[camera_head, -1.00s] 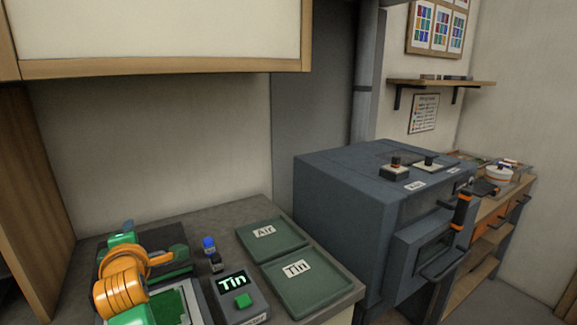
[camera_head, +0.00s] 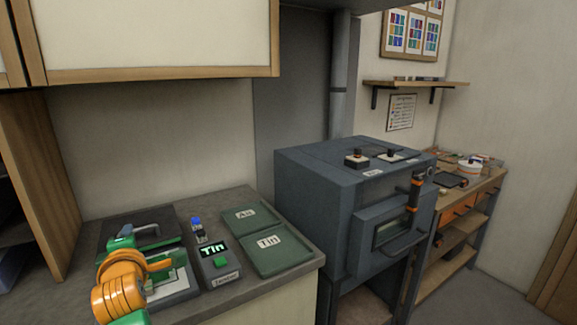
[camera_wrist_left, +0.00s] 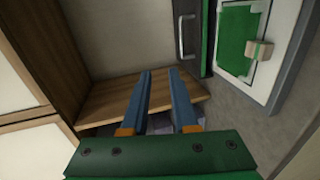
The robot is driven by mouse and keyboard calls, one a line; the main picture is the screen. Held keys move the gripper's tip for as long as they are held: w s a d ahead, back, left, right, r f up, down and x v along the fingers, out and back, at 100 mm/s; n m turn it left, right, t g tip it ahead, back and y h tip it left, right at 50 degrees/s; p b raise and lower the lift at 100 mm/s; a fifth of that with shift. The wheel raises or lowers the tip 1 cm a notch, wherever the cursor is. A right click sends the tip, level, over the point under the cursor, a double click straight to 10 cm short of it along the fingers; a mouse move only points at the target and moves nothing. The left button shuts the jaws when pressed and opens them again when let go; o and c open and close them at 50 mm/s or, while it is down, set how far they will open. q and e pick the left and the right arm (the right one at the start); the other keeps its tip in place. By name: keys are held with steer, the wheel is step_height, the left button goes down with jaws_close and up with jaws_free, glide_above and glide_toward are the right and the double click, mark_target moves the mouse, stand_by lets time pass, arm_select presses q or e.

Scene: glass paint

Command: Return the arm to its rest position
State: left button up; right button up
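My left arm (camera_head: 118,296), orange and green, comes in at the bottom left of the head view, over the near left part of the grey counter. Its gripper shows in the left wrist view (camera_wrist_left: 160,74) as two blue fingers, apart and roughly parallel, with nothing between them. In the head view the arm partly covers a dark case with a handle (camera_head: 145,231) and a white-framed green panel. The fingers are hard to make out there. My right gripper does not show.
A tester (camera_head: 214,262) reading "Tin" stands beside the arm, with a small blue-topped item (camera_head: 197,227) behind it. Green trays "Air" (camera_head: 245,220) and "Tin" (camera_head: 274,260) lie to its right. A kiln (camera_head: 318,193) stands further right. Wooden shelving (camera_wrist_left: 42,38) is close in the wrist view.

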arm_select(q)
steer(key=s+d+f+m+g+h, duration=0.2)
steer(key=s+f+m, duration=0.35)
steer(key=f, duration=0.35)
steer(key=s+d+f+m+g+h, duration=0.1)
steer(key=s+d+f+m+h, duration=0.2)
steer(key=f+m, duration=0.5)
steer(key=s+d+f+m+g+h, duration=0.2)
steer(key=s+d+f+m+g, duration=0.35)
steer(key=s, duration=0.55)
steer(key=s+d+f+m+g+h, duration=0.1)
steer(key=s+d+f+m+g, duration=0.1)
steer(key=s+d+f+m, duration=0.6)
steer(key=s+a+f+n+b, duration=0.1)
steer(key=s+a+f+b, duration=0.15)
steer(key=f, duration=0.75)
steer(key=s+a+f+b, duration=0.1)
steer(key=s+f+b, duration=0.15)
steer(key=f, duration=0.85)
steer(key=s+a+f+g+b, duration=0.2)
steer(key=s+f+b, duration=0.3)
steer(key=s+f, duration=0.6)
step_height(320, 180, down, 4)
steer(key=shift+s+f, duration=0.2)
steer(key=shift+s, duration=0.15)
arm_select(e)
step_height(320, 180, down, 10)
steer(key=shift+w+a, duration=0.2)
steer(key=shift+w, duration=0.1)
